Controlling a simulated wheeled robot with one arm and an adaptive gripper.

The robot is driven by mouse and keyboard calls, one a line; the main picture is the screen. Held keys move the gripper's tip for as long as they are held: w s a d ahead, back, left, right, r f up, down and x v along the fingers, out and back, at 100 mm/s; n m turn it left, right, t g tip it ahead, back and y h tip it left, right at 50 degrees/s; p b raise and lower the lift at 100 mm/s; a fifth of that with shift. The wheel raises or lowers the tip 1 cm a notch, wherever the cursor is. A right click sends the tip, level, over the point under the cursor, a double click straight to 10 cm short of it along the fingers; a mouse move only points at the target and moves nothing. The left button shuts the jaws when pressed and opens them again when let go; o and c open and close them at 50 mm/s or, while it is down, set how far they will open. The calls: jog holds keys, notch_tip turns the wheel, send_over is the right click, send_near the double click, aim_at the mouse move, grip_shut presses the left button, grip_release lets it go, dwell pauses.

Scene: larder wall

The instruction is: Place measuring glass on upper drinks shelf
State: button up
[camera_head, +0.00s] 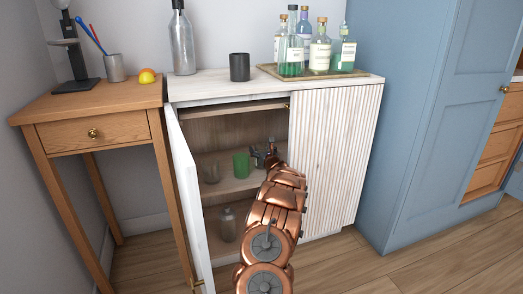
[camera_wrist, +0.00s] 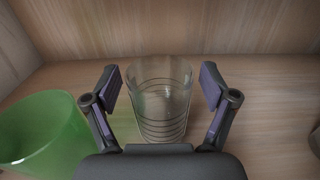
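The measuring glass (camera_wrist: 160,105), clear with dark rings around it, stands upright on a wooden shelf board in the wrist view. My gripper (camera_wrist: 161,86) is open, with one finger on each side of the glass and a small gap at both sides. In the head view my gripper (camera_head: 270,156) reaches into the open white cabinet at its inner shelf (camera_head: 228,186). The measuring glass cannot be clearly made out there beside the gripper.
A green cup (camera_wrist: 42,135) stands close left of my gripper, also in the head view (camera_head: 241,165). A clear glass (camera_head: 211,173) is further left, a bottle (camera_head: 227,225) below. The cabinet door (camera_head: 190,200) stands open. A tray (camera_head: 300,76) of bottles is on top.

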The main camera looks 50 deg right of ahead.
jog(key=shift+r, duration=0.15)
jog(key=shift+s+a+p, duration=0.3)
jog(key=shift+s+a, duration=0.1)
jog(key=shift+s, duration=0.2)
jog(key=shift+p+v, duration=0.75)
jog(key=shift+v, duration=2.25)
jog(key=shift+a, duration=0.1)
